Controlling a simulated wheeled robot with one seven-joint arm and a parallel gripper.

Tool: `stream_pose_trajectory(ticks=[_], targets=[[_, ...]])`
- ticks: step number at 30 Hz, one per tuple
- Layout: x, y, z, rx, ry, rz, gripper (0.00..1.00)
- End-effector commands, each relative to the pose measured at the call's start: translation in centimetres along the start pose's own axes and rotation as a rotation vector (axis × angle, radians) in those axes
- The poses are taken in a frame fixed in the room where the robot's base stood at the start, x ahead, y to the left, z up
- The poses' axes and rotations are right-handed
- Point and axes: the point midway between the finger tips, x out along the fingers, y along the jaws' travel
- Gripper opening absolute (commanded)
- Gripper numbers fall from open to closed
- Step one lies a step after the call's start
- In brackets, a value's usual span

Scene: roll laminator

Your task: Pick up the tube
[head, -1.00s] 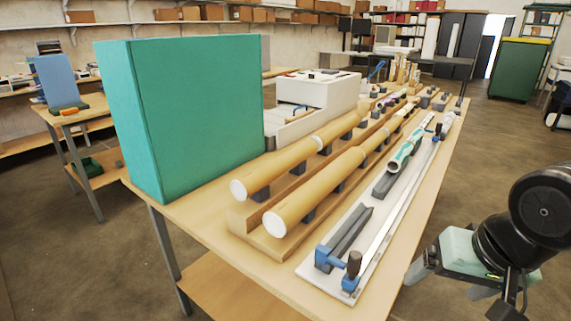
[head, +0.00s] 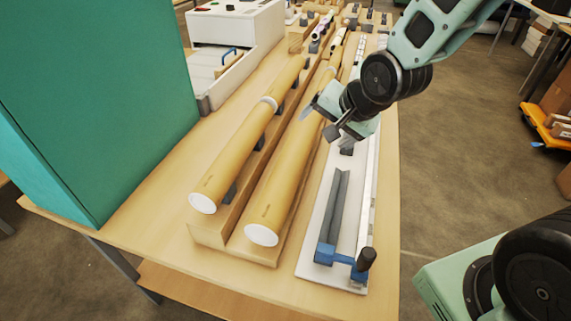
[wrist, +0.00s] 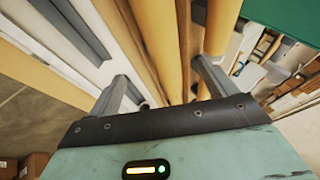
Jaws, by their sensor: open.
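Two long tan tubes with white end caps lie side by side on a wooden rack. The left tube (head: 232,155) is on the higher step and the right tube (head: 285,180) on the lower one. My gripper (head: 320,122) is open and empty, above the far part of the right tube in the head view. In the wrist view my gripper's two fingers (wrist: 160,75) stand apart, with tan lengths running between and beyond them. I cannot tell whether the fingers touch a tube. My arm hides part of the white tray behind it.
The wooden rack (head: 208,236) sits on a table beside a white tray (head: 312,250) with a grey V-shaped holder (head: 335,205) and blue clamp (head: 338,258). A tall teal box (head: 95,95) stands left. A white machine (head: 235,22) is at the back.

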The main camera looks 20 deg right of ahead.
Motion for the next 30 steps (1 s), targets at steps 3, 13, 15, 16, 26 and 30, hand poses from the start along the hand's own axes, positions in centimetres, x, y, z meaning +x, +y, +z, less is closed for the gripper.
stream_pose_trajectory(ticks=[3,13,15,16,26,30], targets=[[2.1,0.0,0.1,-0.001,-0.003,0.004,0.84],[6.9,-0.1,0.0,-0.003,-0.002,0.003,0.84],[7.6,0.0,0.0,-0.003,-0.002,0.003,0.84],[7.9,-0.1,0.0,-0.003,-0.001,0.002,0.84],[9.6,-0.3,-0.1,-0.004,-0.001,0.002,0.84],[11.3,-0.6,-0.2,-0.002,-0.002,0.003,0.84]])
